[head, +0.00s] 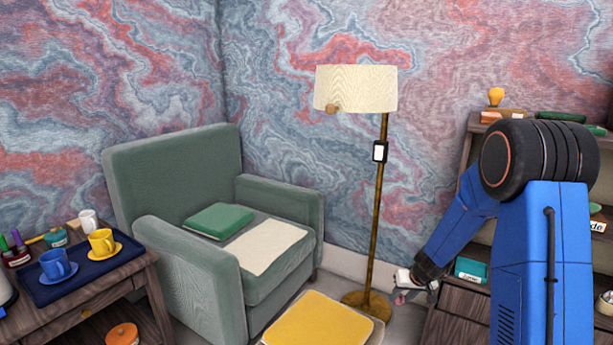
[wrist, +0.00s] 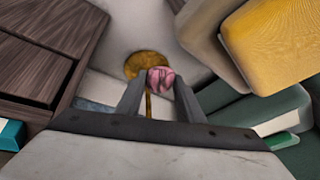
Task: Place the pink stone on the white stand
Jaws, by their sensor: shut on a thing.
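The pink stone (wrist: 160,79) is held between the fingertips of my gripper (wrist: 158,86) in the wrist view. My gripper (head: 408,294) also shows in the head view, low beside the dark wooden cabinet at the right, with a small bit of the pink stone (head: 398,300) at its tip. The stone is in the air over the floor near the lamp base. I cannot make out the white stand for certain in either view.
The floor lamp (head: 378,210) stands close behind my gripper. A teal box (head: 471,270) sits on the cabinet (head: 455,312). A yellow-topped footstool (head: 318,322) and a green armchair (head: 170,180) are to the left. A side table holds a blue tray (head: 72,292) with cups.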

